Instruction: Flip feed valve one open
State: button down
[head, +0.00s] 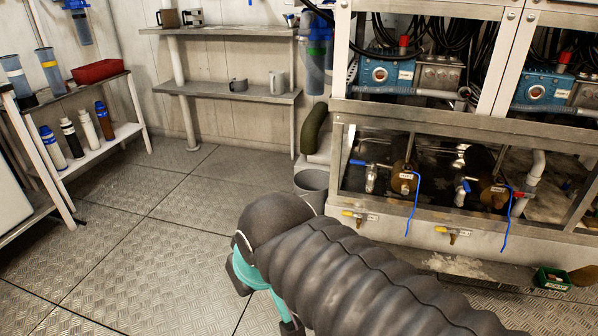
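Valves sit in the lower bay of the framed machine at right. One with a blue lever (370,172) is at the bay's left; another blue-handled valve (462,190) is further right. Small yellow-handled taps, one at left (358,215) and one at right (452,233), are on the front sill below. Their labels are too small to read, so I cannot tell which is feed valve one. My gripper (265,298) is low at centre, left of the machine and apart from the valves. It is partly hidden by my arm; its opening is unclear.
A grey bucket (311,184) stands at the machine's left corner. Blue hoses (411,205) hang over the front sill. A green box (553,278) lies at lower right. Shelves with bottles (88,128) stand at left. The metal floor (130,220) between is clear.

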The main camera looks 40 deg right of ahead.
aim_at(354, 162)
jog(key=u, duration=0.4)
jog(key=k, duration=0.55)
jog(key=u, duration=0.3)
jog(key=i, duration=1.2)
jog(key=z, duration=0.7)
jog(key=i, duration=1.4)
jog(key=z, duration=1.5)
jog(key=i, duration=0.55)
jog(key=z, duration=0.35)
